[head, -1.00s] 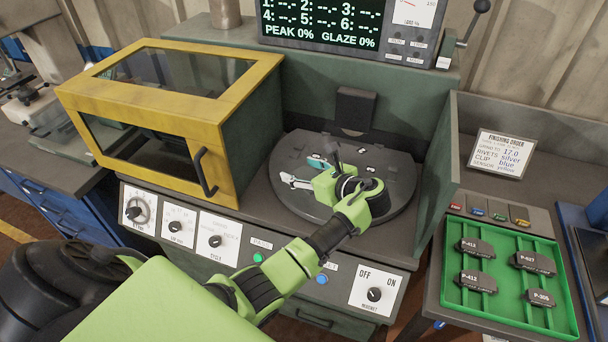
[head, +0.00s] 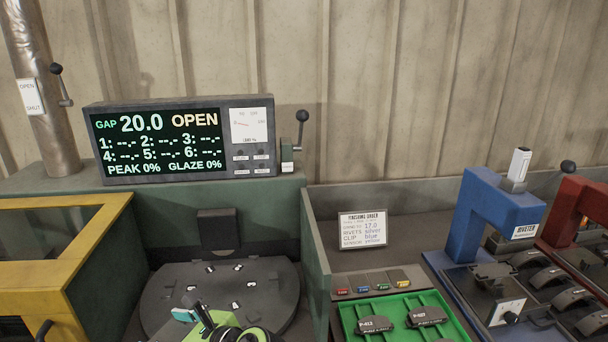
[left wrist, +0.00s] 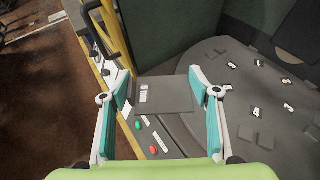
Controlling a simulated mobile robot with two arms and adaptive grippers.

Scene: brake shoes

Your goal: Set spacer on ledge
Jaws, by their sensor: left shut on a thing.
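A flat grey plate with a small white label, which I take to be the spacer (left wrist: 163,96), shows between the turquoise finger pads of my left gripper (left wrist: 158,88) in the left wrist view. My left gripper is shut on it. In the head view this gripper (head: 195,318) is at the bottom edge, over the front of the dark round table (head: 250,285); the plate cannot be made out there. I cannot tell for sure which surface is the ledge. My right gripper is not in view.
The display console (head: 180,138) reads gap 20.0, OPEN, with a lever (head: 299,140) beside it. A yellow-framed hood (head: 105,230) stands left, a green side wall (head: 316,262) right. A green tray (head: 400,312) holds brake pads; a blue riveter (head: 500,215) stands beyond.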

